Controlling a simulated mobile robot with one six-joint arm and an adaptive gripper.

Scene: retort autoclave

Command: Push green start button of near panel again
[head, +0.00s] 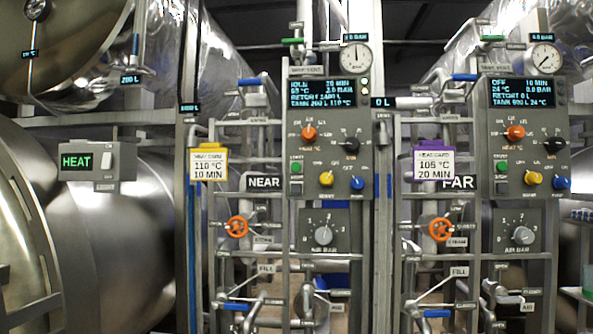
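The near panel (328,182) is a grey upright control panel in the middle of the head view, to the right of a NEAR sign (264,183). The near display (322,93) has lit text that seems to read HOLD 10 MIN and TANK 200 L 110 °C. My gripper is not in view, and nothing covers the button.
The far panel (526,190) stands to the right with its own green button (502,168). Yellow (209,165) and purple (434,164) heat cards hang left of the panels. Orange valve wheels (237,228) and pipes stand in front. Large metal vessels (100,240) fill the left.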

